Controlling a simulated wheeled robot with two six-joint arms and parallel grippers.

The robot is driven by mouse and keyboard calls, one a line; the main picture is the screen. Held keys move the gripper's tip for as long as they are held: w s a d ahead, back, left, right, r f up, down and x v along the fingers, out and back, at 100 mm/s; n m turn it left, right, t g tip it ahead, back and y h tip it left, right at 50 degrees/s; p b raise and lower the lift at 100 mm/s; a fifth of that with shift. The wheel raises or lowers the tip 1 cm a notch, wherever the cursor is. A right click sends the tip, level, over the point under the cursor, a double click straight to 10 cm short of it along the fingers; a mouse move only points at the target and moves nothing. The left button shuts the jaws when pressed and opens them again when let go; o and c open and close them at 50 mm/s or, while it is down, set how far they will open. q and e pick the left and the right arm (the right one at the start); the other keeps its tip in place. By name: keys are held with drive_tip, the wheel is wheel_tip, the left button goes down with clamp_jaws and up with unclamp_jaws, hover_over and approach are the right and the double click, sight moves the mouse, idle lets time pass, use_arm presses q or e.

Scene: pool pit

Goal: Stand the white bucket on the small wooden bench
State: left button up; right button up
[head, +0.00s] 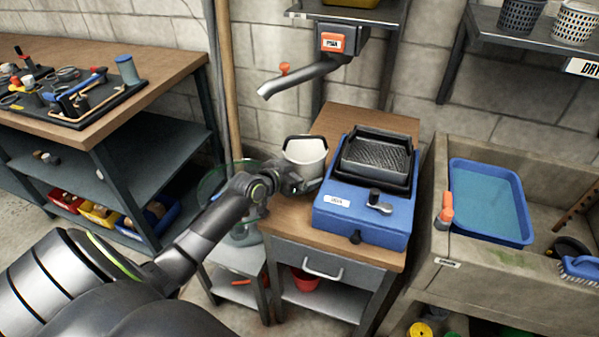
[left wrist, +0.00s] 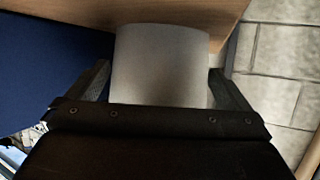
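The white bucket (head: 304,154), with a dark handle, is upright at the left side of the small wooden bench (head: 290,222), beside the blue machine. My left gripper (head: 305,186) reaches it from the front left. In the left wrist view the bucket (left wrist: 160,65) fills the gap between the two fingers (left wrist: 160,72), which meet its sides, so the gripper looks shut on it. The bucket's end lies against a background of wood; I cannot tell whether it touches the bench top. My right gripper is not in view.
A blue machine (head: 365,212) with a black tray takes up the bench's right part. A grey spout (head: 300,78) hangs above. A wooden pole (head: 228,85) stands to the left. A stone sink (head: 435,255) is at the right, a large workbench (head: 165,65) at the left.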

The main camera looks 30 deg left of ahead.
use_arm(q)
drive_tip(key=shift+r, duration=0.1)
drive_tip(key=shift+s+r, duration=0.1)
drive_tip(key=shift+s, duration=0.05)
drive_tip(key=p+v, duration=0.1)
drive_tip(key=v, duration=1)
drive_tip(key=shift+s+a+r+p, duration=0.1)
drive_tip(key=shift+s+p, duration=0.25)
